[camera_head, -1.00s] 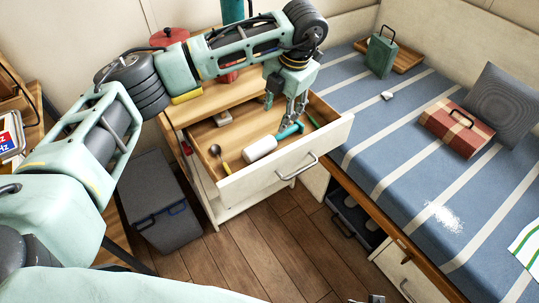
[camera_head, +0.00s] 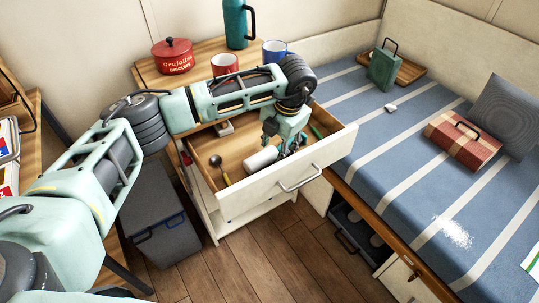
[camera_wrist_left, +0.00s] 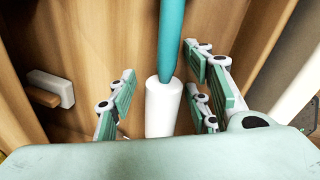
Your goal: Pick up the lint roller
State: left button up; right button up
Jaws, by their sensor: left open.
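The lint roller (camera_head: 261,160) lies in the open drawer (camera_head: 236,150); its white roll shows in the head view, and its teal handle is mostly hidden behind my gripper. In the left wrist view the white roll (camera_wrist_left: 163,108) and teal handle (camera_wrist_left: 169,40) lie between my fingers. My left gripper (camera_head: 286,147) is open and low in the drawer. Its fingers (camera_wrist_left: 160,98) are on both sides of the roller, with gaps visible in the wrist view. My right gripper is not in view.
The drawer also holds a spoon-like utensil (camera_head: 218,167) at its left, a small pale block (camera_head: 224,128) and a green stick (camera_head: 317,131). The drawer front (camera_head: 275,185) is close to my gripper. A red pot (camera_head: 172,56), mugs and a teal bottle (camera_head: 236,24) stand on top.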

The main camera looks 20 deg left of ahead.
pick_arm(q)
jog(key=shift+c, duration=0.5)
jog(key=shift+r, duration=0.1)
jog(key=c, duration=1)
jog(key=shift+o, duration=0.2)
notch_tip(320, 180, up, 10)
jog(key=p, duration=0.1)
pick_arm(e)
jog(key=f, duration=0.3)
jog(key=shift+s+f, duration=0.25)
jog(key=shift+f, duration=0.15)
